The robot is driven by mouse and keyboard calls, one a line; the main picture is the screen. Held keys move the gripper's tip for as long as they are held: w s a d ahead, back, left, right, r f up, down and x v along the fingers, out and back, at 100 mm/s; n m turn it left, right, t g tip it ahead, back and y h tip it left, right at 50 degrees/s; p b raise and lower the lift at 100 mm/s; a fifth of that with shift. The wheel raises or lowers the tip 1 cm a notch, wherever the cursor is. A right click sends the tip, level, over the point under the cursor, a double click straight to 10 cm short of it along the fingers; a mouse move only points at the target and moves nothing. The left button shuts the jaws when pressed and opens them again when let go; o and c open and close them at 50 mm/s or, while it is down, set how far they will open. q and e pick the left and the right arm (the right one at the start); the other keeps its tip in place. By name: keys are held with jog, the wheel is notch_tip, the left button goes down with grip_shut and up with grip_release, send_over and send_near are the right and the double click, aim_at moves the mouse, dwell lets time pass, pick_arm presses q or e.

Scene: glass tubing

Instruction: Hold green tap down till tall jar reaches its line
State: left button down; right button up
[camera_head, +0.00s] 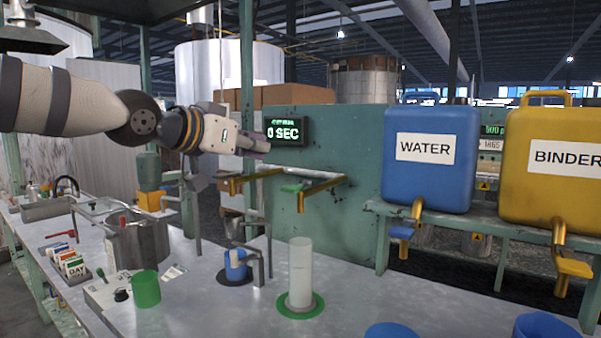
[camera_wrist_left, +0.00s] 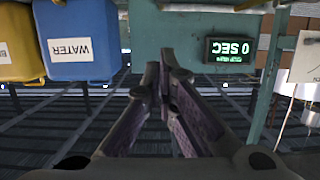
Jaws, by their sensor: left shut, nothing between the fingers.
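The tall clear jar (camera_head: 301,270) stands upright on a green round mat (camera_head: 318,305) on the bench. I cannot make out its line or any liquid level. The green tap (camera_head: 292,188) is a small green lever under the pipes, above the jar. My left gripper (camera_head: 262,145) is shut and empty, up and to the left of the green tap and apart from it. In the left wrist view my shut fingers (camera_wrist_left: 165,62) show with nothing between them. My right gripper is in neither view.
A display reading 0 SEC (camera_head: 287,131) is just right of my left gripper. A blue cup (camera_head: 235,270), green cup (camera_head: 145,289), blue WATER jug (camera_head: 428,180) and yellow BINDER jug (camera_head: 555,190) stand around. The bench right of the jar is mostly clear.

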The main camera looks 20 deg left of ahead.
pick_arm(q)
jog(key=shift+s, duration=0.15)
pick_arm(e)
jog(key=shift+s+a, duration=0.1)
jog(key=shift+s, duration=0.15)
pick_arm(q)
jog(key=b, duration=0.2)
send_over(298, 187)
jog(key=s+a, duration=0.2)
jog(key=s, duration=0.1)
notch_tip(298, 187, down, 4)
jog(key=f, duration=0.1)
jog(key=f+p, duration=0.1)
jog(key=shift+w+d+f, duration=0.25)
jog(key=shift+w+f, duration=0.05)
jog(key=shift+w, duration=0.1)
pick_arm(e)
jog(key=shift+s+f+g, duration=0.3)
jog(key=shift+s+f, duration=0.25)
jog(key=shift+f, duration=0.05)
pick_arm(q)
jog(key=shift+w+f, duration=0.1)
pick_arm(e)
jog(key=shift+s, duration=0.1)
